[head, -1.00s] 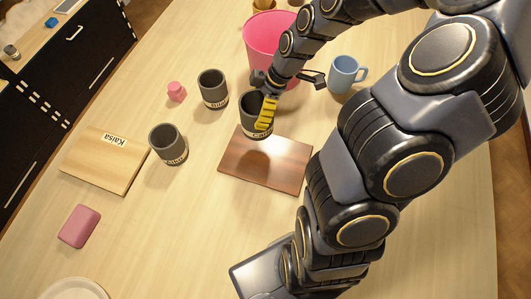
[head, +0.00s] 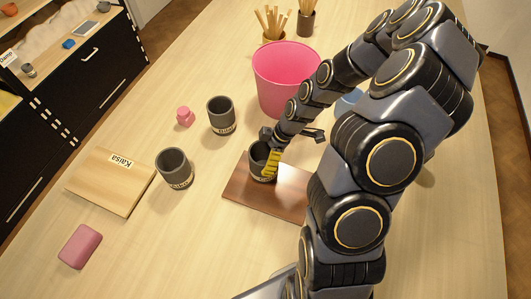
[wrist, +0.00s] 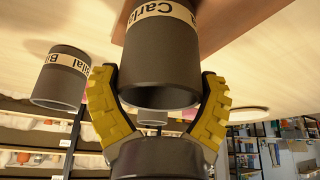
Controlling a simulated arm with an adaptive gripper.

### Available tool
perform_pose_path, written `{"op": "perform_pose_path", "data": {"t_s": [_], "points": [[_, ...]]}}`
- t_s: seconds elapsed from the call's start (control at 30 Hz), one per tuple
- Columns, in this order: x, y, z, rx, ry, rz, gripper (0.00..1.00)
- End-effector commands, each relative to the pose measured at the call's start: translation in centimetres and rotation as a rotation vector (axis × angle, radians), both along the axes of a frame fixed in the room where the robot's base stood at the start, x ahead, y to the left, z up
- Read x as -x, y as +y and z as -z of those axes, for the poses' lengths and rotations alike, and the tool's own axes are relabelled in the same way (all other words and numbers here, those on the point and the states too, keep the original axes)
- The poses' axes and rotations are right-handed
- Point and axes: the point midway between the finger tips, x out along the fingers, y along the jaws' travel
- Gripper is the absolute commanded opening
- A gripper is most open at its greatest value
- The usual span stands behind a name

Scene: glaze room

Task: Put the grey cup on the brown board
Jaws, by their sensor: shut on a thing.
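A dark grey cup (head: 259,160) with a pale name band reading "Carla" is between the yellow fingers of my gripper (head: 269,162). In the wrist view the same cup (wrist: 160,65) fills the middle, with a finger on each side and its open mouth toward my gripper. The brown board (head: 255,194) lies on the table below the cup. The cup overlaps the board's upper left part in the head view. I cannot tell whether its base touches the board. My arm hides the board's right end.
Two similar grey cups stand left of the board, one farther back (head: 221,115) and one nearer (head: 174,168). A light board (head: 110,185) labelled "Kaisa", a pink block (head: 80,246) and a small pink piece (head: 185,117) lie left. A pink bucket (head: 285,75) stands behind my gripper.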

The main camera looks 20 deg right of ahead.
Motion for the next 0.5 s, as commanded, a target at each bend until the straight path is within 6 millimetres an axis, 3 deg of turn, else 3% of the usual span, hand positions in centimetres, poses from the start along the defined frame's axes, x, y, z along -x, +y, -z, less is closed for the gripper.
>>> {"op": "perform_pose_path", "data": {"t_s": [0.07,0.1,0.13,0.5], "points": [[0.01,0.01,0.22,-0.001,0.001,0.001,0.45],[-0.01,0.0,0.2,0.0,0.0,0.0,0.91],[-0.01,0.0,0.19,0.0,0.0,0.0,1.0],[-0.04,-0.04,-0.19,0.001,-0.002,0.001,1.0]]}}
